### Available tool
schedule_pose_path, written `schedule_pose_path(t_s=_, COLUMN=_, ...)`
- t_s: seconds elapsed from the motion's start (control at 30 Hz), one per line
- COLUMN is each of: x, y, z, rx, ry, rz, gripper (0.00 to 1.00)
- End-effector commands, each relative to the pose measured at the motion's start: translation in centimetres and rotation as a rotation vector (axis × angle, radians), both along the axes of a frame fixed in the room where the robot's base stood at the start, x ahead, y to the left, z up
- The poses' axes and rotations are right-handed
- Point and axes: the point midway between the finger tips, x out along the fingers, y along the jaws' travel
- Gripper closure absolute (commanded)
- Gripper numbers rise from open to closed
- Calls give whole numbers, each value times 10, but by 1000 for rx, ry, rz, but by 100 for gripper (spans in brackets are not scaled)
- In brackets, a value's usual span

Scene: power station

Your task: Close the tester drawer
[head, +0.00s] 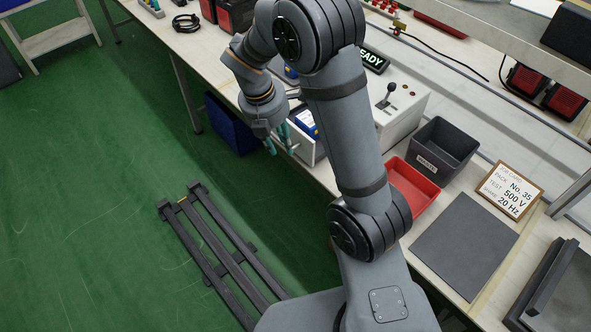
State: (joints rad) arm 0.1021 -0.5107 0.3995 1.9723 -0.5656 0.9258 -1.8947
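My arm covers the middle of the tester and part of the drawer. My gripper (281,145) points down at the drawer's outer end. Its teal fingers stand apart with a gap between them. I cannot tell whether they touch the drawer front or its handle.
A red tray (410,187) and a dark grey bin (442,150) stand right of the tester. A dark mat (465,245) and a framed sign (508,191) lie nearby. A blue bin (230,124) is below the bench edge.

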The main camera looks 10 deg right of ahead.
Motion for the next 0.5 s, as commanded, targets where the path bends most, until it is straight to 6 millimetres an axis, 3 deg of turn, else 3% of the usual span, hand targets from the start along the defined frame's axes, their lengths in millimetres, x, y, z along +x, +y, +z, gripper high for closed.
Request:
schedule_pose_path(t_s=0.27, x=6, y=-3, z=-2, rx=13, ry=-67, rz=-225, gripper=91)
schedule_pose_path(t_s=0.4, x=7, y=-6, z=-15, rx=14, ry=-69, rz=-241, gripper=100)
schedule_pose_path(t_s=0.5, x=8, y=-10, z=-31, rx=13, ry=-65, rz=-241, gripper=100)
